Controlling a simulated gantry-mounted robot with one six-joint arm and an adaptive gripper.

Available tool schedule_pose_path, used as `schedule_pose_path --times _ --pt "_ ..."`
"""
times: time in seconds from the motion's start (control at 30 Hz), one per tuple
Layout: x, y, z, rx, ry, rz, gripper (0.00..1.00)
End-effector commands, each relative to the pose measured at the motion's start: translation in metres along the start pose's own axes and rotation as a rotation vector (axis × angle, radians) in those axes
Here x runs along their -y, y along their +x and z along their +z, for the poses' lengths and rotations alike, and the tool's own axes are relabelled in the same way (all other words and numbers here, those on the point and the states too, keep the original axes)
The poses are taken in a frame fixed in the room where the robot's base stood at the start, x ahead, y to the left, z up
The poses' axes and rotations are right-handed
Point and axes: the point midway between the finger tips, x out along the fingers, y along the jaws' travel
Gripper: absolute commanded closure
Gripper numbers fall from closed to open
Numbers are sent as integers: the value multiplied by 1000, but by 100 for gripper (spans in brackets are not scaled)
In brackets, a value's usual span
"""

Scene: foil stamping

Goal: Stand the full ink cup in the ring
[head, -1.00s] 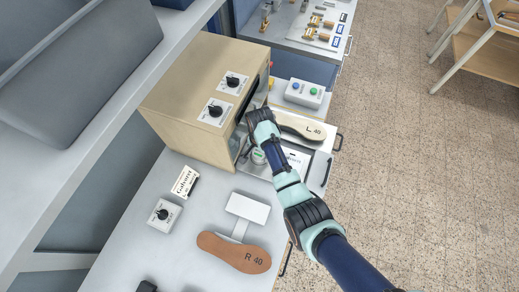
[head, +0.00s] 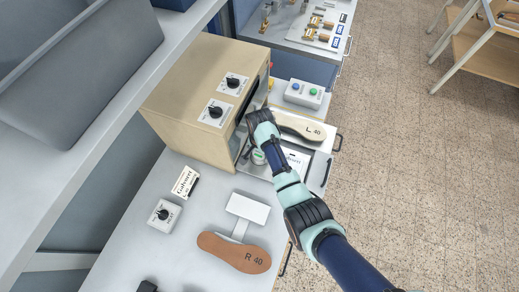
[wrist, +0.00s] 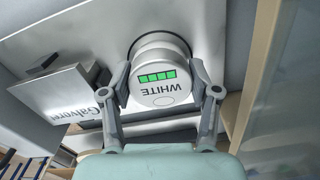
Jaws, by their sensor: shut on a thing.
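The ink cup (wrist: 160,88) is a round white-grey cup marked WHITE, with several lit green bars on its lid. My gripper (wrist: 163,92) is shut on it, one finger on each side. In the head view the cup (head: 258,157) shows small, just below my gripper (head: 260,150), at the front opening of the beige machine. A thin dark curved rim shows behind the cup in the wrist view; I cannot tell whether it is the ring, or whether the cup touches what is beneath it.
The beige machine (head: 190,100) with two dials stands beside my gripper. An insole marked L 40 (head: 300,127) and a button box (head: 304,94) lie beyond it. A brown insole marked R 40 (head: 234,252), a white block (head: 248,207) and a dial box (head: 164,215) are on the near table.

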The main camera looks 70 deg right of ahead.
Motion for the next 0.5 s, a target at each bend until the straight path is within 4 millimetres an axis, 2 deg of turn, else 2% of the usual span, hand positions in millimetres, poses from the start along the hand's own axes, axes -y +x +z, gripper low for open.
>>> schedule_pose_path --times 0.23,0.27,0.43,0.5 --pt "0 1 0 -1 0 -1 84" --pt "0 1 0 -1 0 -1 37" --pt "0 1 0 -1 0 -1 10" --pt "0 1 0 0 0 -1 10"
